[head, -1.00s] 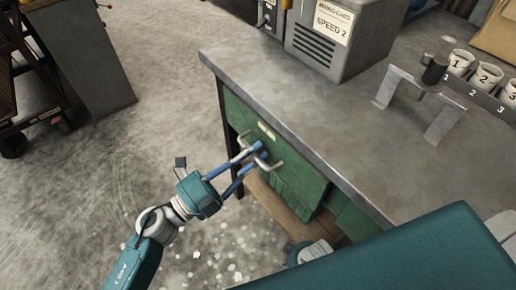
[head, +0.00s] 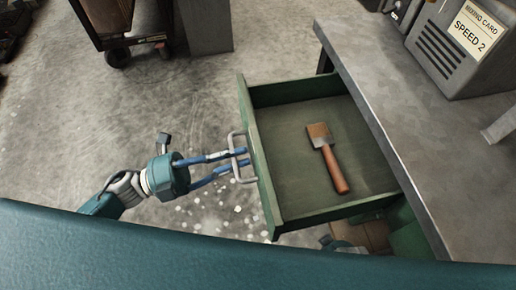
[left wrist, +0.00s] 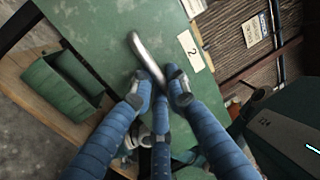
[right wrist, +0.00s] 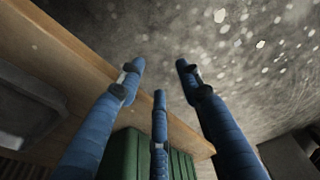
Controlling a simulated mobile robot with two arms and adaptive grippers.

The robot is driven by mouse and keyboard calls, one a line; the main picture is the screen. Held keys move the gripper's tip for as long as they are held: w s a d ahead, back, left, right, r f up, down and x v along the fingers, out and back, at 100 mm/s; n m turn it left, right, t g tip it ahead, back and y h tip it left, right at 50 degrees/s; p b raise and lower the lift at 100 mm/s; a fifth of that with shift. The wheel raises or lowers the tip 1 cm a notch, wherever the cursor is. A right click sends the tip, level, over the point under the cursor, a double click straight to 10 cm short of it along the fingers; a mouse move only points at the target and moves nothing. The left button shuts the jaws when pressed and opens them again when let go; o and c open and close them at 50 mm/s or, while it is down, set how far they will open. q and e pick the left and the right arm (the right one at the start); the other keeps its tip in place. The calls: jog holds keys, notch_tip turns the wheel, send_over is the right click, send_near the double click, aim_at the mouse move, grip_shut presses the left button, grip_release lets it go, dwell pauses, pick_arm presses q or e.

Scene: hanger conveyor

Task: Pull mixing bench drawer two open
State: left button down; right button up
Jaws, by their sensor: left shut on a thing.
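The green mixing bench drawer (head: 300,200) is pulled well out from under the grey bench top, and its inside shows in the head view. A tool with a flat brownish head and a reddish-brown handle (head: 331,165) lies in it. The drawer front (left wrist: 105,35) bears a label "2" (left wrist: 191,52) in the left wrist view. My left gripper (head: 240,158) is shut on the metal bar handle (left wrist: 148,55) of this drawer. My right gripper (right wrist: 160,78) is open and empty, low near a wooden shelf edge (right wrist: 80,52).
The grey bench top (head: 385,130) carries a grey machine with a "SPEED 2" card (head: 475,30) at the upper right. A dark wheeled cart (head: 115,40) stands at the back left. The concrete floor (head: 80,130) left of the drawer is clear.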

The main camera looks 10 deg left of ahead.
pick_arm(q)
jog(key=shift+v, duration=0.85)
pick_arm(e)
jog(key=shift+s+f, duration=0.3)
jog(key=shift+s, duration=0.35)
pick_arm(q)
jog(key=shift+r, duration=0.2)
jog(key=c, duration=1.7)
grip_release()
jog(key=shift+c, duration=0.2)
jog(key=v, duration=1.2)
pick_arm(e)
jog(key=shift+w+r, duration=0.1)
jog(key=shift+w, duration=0.25)
